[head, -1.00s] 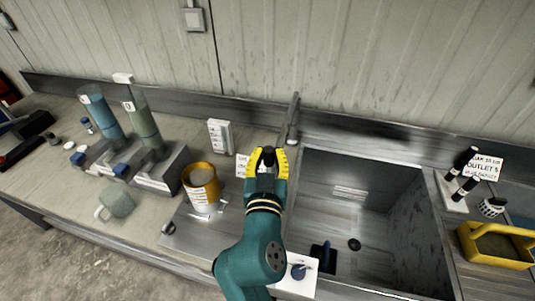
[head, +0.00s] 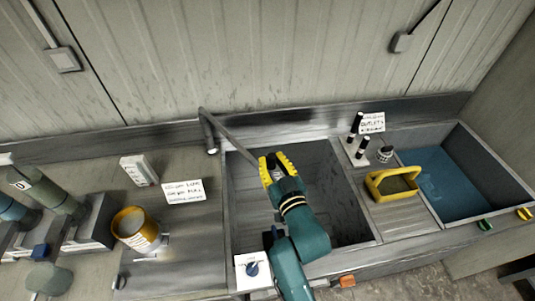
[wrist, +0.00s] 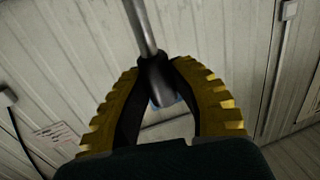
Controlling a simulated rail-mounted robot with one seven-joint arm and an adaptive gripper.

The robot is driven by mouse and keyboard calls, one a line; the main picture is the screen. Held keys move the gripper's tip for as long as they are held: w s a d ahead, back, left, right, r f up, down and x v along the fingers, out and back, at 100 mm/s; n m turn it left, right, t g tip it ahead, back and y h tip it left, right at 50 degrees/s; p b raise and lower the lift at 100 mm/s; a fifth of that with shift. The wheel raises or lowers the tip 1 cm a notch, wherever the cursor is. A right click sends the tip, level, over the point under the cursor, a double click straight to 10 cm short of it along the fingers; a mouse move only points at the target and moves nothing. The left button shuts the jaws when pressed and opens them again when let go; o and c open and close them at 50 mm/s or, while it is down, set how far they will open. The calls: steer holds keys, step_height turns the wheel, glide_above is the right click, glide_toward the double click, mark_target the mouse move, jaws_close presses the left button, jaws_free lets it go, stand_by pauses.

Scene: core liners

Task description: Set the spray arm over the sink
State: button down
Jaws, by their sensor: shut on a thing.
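The spray arm (head: 238,145) is a thin grey metal tube that runs from an upright post behind the sink's back left corner. It slants right and forward over the sink (head: 322,168), a deep metal basin. My gripper (head: 268,168), with yellow ribbed fingers, is shut on the outer end of the tube, above the left half of the sink. In the wrist view the tube (wrist: 145,32) comes down from the top between my fingers (wrist: 163,85). The fingers hide part of its end, and my arm covers part of the sink.
An orange-and-white can (head: 137,232) and a printed card (head: 184,191) are on the counter left of the sink. A yellow-handled caddy (head: 392,184), black-handled items (head: 356,140) and a blue-bottomed basin (head: 440,180) are at the right. A blue knob (head: 252,268) sits at the front.

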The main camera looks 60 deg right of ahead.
steer(key=shift+s+d+r+p, duration=0.1)
steer(key=shift+s+d+p, duration=0.2)
steer(key=shift+d, duration=0.45)
steer(key=c, duration=0.8)
jaws_free()
steer(key=shift+c, duration=0.2)
steer(key=v, duration=1.2)
